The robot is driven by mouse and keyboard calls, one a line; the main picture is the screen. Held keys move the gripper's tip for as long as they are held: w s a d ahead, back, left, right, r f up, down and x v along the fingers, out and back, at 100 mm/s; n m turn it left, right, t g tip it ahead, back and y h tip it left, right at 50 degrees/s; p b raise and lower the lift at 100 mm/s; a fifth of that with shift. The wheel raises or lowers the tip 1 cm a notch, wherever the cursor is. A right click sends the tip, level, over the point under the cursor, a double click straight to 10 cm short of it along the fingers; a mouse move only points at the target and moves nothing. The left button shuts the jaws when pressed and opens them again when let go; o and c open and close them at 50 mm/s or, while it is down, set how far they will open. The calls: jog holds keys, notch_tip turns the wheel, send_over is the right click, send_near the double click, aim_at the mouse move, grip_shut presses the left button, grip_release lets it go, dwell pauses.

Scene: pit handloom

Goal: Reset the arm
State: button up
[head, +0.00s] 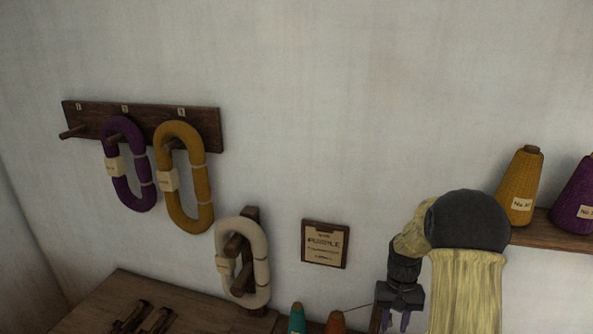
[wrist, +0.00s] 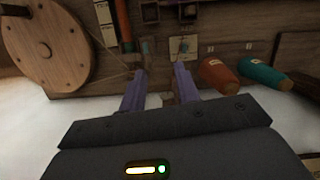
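My gripper (head: 396,320) hangs at the lower right of the head view, below my bent arm, in front of the white wall. Its two purple fingers point down. In the wrist view my gripper (wrist: 162,72) shows its fingers apart with nothing held between them. Beyond the fingertips is a wooden surface with a pale card (wrist: 183,47) and small pegs.
Purple (head: 129,186) and mustard (head: 201,190) hanks hang on a peg rail (head: 210,130); a cream hank (head: 261,265) hangs lower. Yarn cones (head: 522,180) stand on the right shelf (head: 540,238). The wrist view shows a wooden wheel (wrist: 45,45), orange (wrist: 217,77) and teal (wrist: 262,75) cones.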

jog(key=s+a+r+n+t+p, duration=0.1)
jog(key=s+a+r+t, duration=0.1)
jog(key=s+a+r, duration=0.3)
jog(key=s+a+r+n+t+p, duration=0.1)
jog(key=s+a+r+t+p, duration=0.1)
jog(key=s+a+r, duration=0.2)
jog(key=s+r, duration=0.3)
jog(key=s, duration=0.3)
jog(key=shift+a+t, duration=0.35)
jog(key=shift+t, duration=0.05)
